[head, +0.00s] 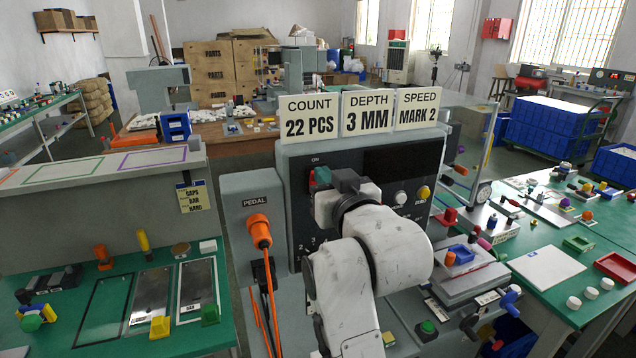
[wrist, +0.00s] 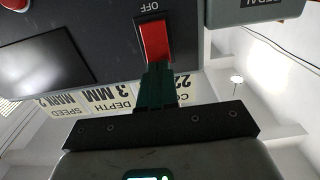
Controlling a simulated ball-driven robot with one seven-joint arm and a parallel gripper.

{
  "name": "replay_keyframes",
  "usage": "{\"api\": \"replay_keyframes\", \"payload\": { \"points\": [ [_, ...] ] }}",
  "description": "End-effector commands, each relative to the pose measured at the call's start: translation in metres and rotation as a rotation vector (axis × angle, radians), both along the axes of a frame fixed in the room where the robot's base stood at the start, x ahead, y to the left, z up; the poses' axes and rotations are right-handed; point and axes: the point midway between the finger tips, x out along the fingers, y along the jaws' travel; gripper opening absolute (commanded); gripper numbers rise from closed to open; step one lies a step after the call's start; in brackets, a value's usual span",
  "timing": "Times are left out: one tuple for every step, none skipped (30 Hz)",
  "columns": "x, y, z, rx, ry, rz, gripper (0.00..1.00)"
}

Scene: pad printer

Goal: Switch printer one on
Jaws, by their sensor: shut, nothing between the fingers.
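The printer's control panel (head: 405,165) is dark and faces me. Its red rocker switch (wrist: 155,40) shows in the wrist view, which sees the panel upside down, with the OFF label above it in the picture. In the head view a bit of red switch (head: 312,181) shows below the ON label, mostly hidden by my gripper (head: 322,178). In the wrist view my gripper (wrist: 157,70) has its fingers together and empty, with the tips at the switch end away from OFF. Whether they touch the switch I cannot tell.
Signs (head: 365,113) for count, depth and speed stand on top of the panel. A pedal box (head: 254,240) with an orange plug (head: 258,229) stands close on the left. A green button (head: 428,328) is low in front.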

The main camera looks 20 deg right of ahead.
Motion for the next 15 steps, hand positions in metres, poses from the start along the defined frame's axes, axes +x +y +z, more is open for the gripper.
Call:
{"api": "replay_keyframes", "payload": {
  "points": [
    [-0.0001, 0.0, 0.0, 0.0, 0.0, 0.0, 0.0],
    [-0.0001, 0.0, 0.0, 0.0, 0.0, 0.0, 0.0],
    [-0.0001, 0.0, 0.0, 0.0, 0.0, 0.0, 0.0],
    [-0.0001, 0.0, 0.0, 0.0, 0.0, 0.0, 0.0],
    [0.0, 0.0, -0.0001, 0.0, 0.0, 0.0, 0.0],
    [0.0003, 0.0, -0.0001, 0.0, 0.0, 0.0, 0.0],
    [0.0007, 0.0, -0.0001, 0.0, 0.0, 0.0, 0.0],
    [0.0012, 0.0, -0.0001, 0.0, 0.0, 0.0, 0.0],
    [0.002, 0.0, -0.0001, 0.0, 0.001, 0.0, 0.0],
    [0.0027, 0.0, -0.0002, 0.0, 0.001, 0.0, 0.0],
    [0.0034, 0.0, -0.0003, 0.0, 0.001, 0.0, 0.0],
    [0.0045, 0.0, -0.0003, 0.0, 0.001, 0.0, 0.0],
    [0.0053, 0.0, -0.0004, 0.0, 0.001, 0.0, 0.0],
    [0.0061, 0.0, -0.0004, 0.0, 0.001, 0.0, 0.0],
    [0.0071, 0.0, -0.0004, 0.0, 0.001, 0.0, 0.0]
  ]
}}
